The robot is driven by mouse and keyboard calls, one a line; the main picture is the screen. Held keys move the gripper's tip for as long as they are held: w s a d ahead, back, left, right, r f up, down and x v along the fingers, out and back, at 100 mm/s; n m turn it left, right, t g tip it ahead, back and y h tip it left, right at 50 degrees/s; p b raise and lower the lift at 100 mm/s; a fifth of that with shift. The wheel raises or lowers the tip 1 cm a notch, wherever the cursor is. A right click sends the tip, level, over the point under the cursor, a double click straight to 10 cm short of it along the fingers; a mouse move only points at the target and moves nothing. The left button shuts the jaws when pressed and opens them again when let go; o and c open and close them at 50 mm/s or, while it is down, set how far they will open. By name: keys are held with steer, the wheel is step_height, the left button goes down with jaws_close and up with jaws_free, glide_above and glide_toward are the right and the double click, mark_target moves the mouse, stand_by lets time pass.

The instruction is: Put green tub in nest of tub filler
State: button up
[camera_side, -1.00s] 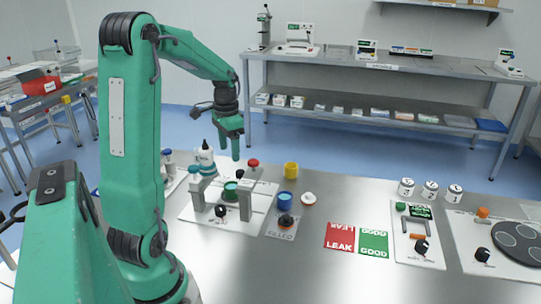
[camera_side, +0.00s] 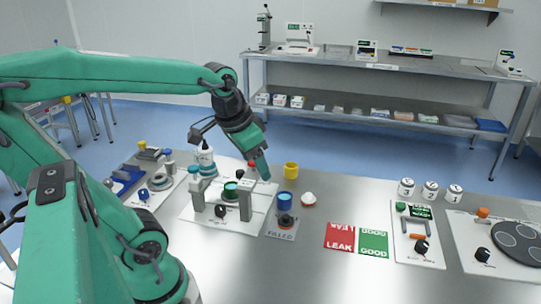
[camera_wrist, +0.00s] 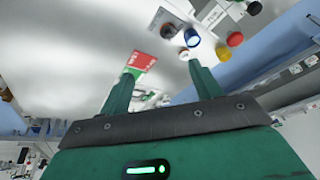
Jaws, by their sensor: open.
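A small green tub-like piece (camera_side: 230,189) stands between the grey posts of the tub filler (camera_side: 246,208), on its white base plate in the side view. I cannot tell whether it sits in the nest, which the posts partly hide. My gripper (camera_side: 265,177) points down at a tilt above the plate's back right edge, right of the green piece and apart from it. Its fingers are open and empty in the wrist view (camera_wrist: 161,73). The green piece is not clear there.
A blue tub (camera_side: 285,199), a yellow tub (camera_side: 291,170) and a white round piece (camera_side: 308,199) stand right of the filler. A white bottle (camera_side: 204,160) stands behind it. Red LEAK (camera_side: 339,237) and green GOOD (camera_side: 374,243) cards lie farther right, with bare table around them.

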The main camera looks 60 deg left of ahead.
steer(key=s+d+t, duration=0.1)
steer(key=s+d, duration=0.2)
steer(key=d, duration=0.2)
steer(key=shift+s+d+h, duration=0.15)
steer(key=shift+s+h, duration=0.25)
